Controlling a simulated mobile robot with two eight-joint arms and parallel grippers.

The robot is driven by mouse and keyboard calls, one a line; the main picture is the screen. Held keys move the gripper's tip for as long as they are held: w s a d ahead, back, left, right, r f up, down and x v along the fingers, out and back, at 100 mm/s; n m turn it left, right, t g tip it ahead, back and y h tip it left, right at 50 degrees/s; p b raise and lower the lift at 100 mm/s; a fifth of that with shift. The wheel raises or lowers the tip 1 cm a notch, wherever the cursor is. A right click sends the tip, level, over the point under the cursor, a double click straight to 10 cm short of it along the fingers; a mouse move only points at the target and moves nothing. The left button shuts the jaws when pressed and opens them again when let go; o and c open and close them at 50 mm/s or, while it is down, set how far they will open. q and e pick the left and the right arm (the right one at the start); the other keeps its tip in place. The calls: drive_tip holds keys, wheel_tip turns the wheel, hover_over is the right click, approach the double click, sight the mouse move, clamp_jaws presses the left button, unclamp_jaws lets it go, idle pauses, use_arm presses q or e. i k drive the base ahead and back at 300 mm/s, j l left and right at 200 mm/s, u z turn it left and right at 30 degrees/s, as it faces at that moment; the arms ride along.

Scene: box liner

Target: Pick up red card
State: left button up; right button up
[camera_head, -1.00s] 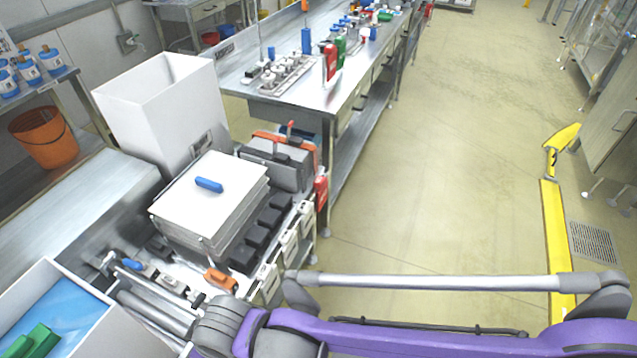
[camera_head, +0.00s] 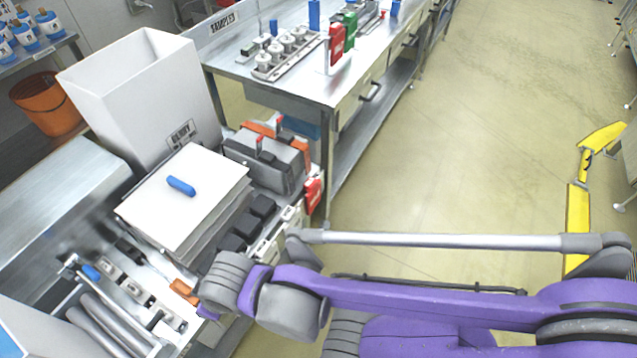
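A red card-like item (camera_head: 336,45) stands upright near the front corner of the steel table, beside a green one (camera_head: 350,31). A second red item (camera_head: 314,194) with white marks hangs at the right end of the near cart, below the grey toolbox. I cannot tell which of them is the red card. My purple right arm crosses the lower right of the view, its grey joint close to the cart's front edge. Neither gripper's fingers can be made out, and neither red item is touched by my arm.
A tall white bin (camera_head: 140,95) stands behind a white-topped stack with a blue handle (camera_head: 181,186). A grey toolbox (camera_head: 268,160) sits beside it. Tools with orange and blue handles lie at the cart's front. The floor (camera_head: 440,150) right of the table is clear.

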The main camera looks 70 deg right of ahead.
sight(312, 185)
drive_tip(key=k+l, duration=0.1)
drive_tip(key=l, duration=0.4)
drive_tip(key=k+l, duration=0.1)
drive_tip(key=l, duration=0.35)
drive_tip(key=k+l, duration=0.1)
drive_tip(key=l, duration=0.4)
drive_tip(key=k+l, duration=0.1)
drive_tip(key=l, duration=0.35)
drive_tip(key=k+l, duration=0.1)
drive_tip(key=l, duration=0.4)
